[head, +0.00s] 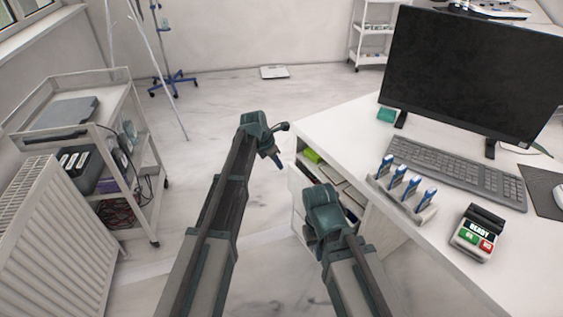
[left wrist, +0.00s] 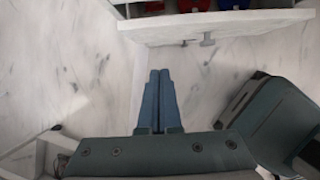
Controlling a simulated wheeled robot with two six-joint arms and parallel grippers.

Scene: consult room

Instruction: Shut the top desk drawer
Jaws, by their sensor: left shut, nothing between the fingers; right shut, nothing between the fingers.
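The top desk drawer (left wrist: 225,24) stands pulled out from the desk. In the left wrist view its white front panel, with a small grey handle (left wrist: 206,40), crosses the top, with red and blue items behind it. In the head view the drawer (head: 298,180) shows beside the desk's left edge, partly covered by my right arm. My left gripper (head: 278,163) is shut and empty, pointing down just left of the drawer. In the left wrist view its blue fingers (left wrist: 159,73) are together, apart from the panel. My right gripper is hidden behind its own wrist.
The white desk (head: 345,132) holds a monitor (head: 470,70), a keyboard (head: 455,172), a pen-like device rack (head: 402,195) and a card terminal (head: 478,232). A trolley (head: 75,125) and a radiator (head: 50,240) stand left. Floor between is clear.

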